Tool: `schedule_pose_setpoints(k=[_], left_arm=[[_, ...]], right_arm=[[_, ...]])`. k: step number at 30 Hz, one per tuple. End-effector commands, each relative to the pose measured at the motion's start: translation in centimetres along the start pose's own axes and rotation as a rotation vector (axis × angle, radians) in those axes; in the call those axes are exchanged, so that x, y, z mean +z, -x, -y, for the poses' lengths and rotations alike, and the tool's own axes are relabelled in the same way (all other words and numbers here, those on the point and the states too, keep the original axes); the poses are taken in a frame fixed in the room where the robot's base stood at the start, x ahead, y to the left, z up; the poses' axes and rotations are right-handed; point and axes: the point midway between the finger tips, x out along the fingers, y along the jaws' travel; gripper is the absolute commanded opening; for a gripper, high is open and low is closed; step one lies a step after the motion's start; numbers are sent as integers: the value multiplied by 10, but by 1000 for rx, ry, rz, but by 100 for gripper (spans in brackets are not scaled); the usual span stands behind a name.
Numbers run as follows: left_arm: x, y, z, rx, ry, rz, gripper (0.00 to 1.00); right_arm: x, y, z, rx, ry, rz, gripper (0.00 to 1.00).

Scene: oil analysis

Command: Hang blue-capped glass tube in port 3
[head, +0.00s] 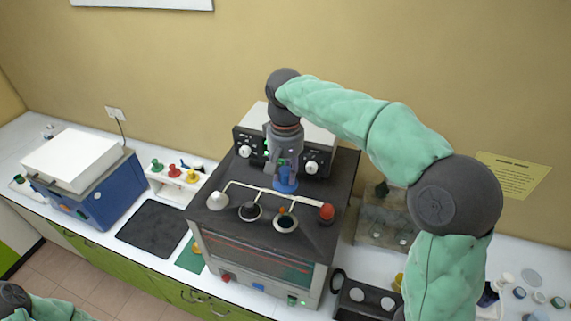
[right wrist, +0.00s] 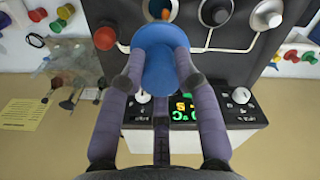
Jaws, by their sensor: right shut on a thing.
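My right gripper (head: 285,172) is shut on a blue cap (head: 287,182), above the dark top of the bath unit. In the right wrist view the blue cap (right wrist: 158,58) sits between my two fingers; it hides whatever glass tube is below it. The bath top has a row of ports: one with a white cap (head: 217,200), one with a dark centre (head: 250,211), one with a small orange piece (head: 285,222), and one with a red cap (head: 326,212). The held cap is behind this row. No port numbers are readable. My left gripper is out of view.
Behind the ports stands a control box (head: 312,167) with knobs and a lit display. A white rack (head: 160,188) with coloured caps, a black mat (head: 153,228) and a blue machine (head: 108,197) are left. A glass tank (head: 383,218) stands right.

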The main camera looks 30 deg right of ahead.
Motion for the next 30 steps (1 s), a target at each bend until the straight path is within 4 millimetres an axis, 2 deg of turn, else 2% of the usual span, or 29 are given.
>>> schedule_pose_setpoints(k=[3, 30], left_arm=[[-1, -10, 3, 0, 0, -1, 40], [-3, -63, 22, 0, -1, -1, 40]], right_arm=[[0, -12, 0, 0, -1, 0, 0], [0, -81, 0, 0, 0, 0, 0]])
